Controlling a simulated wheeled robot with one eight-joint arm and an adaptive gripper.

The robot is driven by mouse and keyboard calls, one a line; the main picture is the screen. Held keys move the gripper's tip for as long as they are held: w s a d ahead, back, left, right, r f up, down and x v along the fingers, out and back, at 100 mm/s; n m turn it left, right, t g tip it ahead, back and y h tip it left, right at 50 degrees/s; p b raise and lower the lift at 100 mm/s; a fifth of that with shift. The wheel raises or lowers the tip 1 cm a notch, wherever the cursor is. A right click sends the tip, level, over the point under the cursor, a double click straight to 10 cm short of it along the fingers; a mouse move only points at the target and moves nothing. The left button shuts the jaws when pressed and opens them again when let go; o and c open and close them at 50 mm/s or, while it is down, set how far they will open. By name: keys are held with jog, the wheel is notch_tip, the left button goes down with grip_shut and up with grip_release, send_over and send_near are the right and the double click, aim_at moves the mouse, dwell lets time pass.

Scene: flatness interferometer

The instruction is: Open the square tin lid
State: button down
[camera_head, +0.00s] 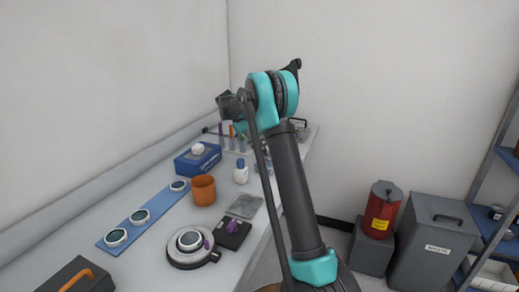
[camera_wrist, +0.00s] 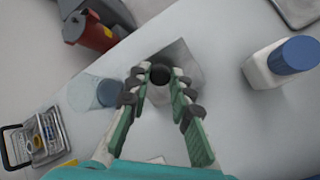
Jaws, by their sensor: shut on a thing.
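The square tin (camera_wrist: 186,61) shows in the wrist view as a pale grey square shape under my fingertips. A dark round knob (camera_wrist: 160,73) sits over it, between the fingertips of my gripper (camera_wrist: 160,88). My gripper is shut on this knob. The fingers and knob cover part of the tin, and I cannot tell whether the lid rests on the tin or is raised. In the head view my arm hides the tin and the fingertips.
A white bottle with a blue cap (camera_head: 241,172) stands near the tin, right in the wrist view (camera_wrist: 281,62). A clear glass (camera_wrist: 90,92) stands close on the left. A wire basket (camera_wrist: 38,138) is farther left. An orange cup (camera_head: 203,190) stands on the bench.

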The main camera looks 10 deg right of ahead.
aim_at(260, 159)
jog(key=c, duration=1.3)
grip_release()
jog(key=shift+r, duration=0.1)
notch_tip(260, 159, up, 10)
jog(key=shift+f, duration=0.1)
